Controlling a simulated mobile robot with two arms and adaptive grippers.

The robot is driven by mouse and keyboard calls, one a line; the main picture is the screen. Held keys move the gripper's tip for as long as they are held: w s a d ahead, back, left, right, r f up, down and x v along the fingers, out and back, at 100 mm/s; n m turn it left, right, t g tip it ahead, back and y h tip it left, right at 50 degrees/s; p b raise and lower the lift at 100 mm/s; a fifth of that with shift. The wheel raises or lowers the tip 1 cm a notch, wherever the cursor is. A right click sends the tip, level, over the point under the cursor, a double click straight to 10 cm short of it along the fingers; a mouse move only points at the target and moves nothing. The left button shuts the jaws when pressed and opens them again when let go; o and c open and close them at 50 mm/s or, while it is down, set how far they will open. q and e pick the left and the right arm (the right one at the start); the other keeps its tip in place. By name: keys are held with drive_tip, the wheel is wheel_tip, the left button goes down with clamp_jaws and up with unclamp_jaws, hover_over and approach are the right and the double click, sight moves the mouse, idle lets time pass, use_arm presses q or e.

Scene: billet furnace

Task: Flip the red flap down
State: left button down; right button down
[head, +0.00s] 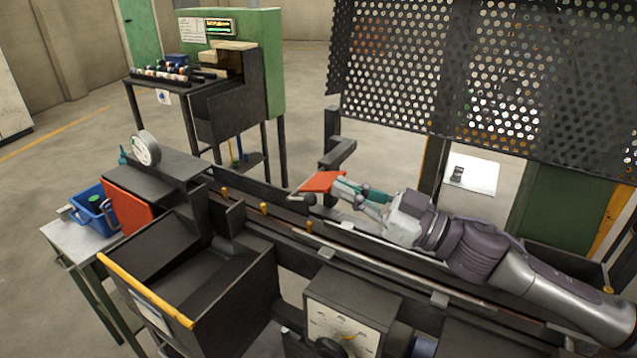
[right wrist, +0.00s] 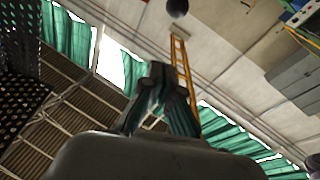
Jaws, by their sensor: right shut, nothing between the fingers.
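A small red flap (head: 322,181) sits by the rail channel near the middle of the head view, and its broad red face shows. My right gripper (head: 344,188) reaches in from the right with its fingertips at the flap's right edge. I cannot tell whether they touch. The right gripper is shut and empty. In the right wrist view its dark and teal fingers (right wrist: 162,78) come together at the tips against the ceiling, and the flap does not show there. My left gripper is in neither view.
A larger orange-red panel (head: 128,207) stands at the left beside a blue bin (head: 92,220). A dark chute with a yellow bar (head: 145,290) is in front. A long dark rail channel (head: 350,262) runs beneath my right arm. A perforated guard (head: 480,75) hangs behind.

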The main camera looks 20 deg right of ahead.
sight(316, 187)
drive_tip(key=w+a+f+p, duration=0.2)
drive_tip(key=w+a, duration=0.1)
drive_tip(key=w, duration=0.1)
drive_tip(key=shift+w+a+f+p, duration=0.15)
drive_tip(key=shift+a+f+p, duration=0.15)
drive_tip(key=shift+a+f, duration=0.1)
idle(0.4)
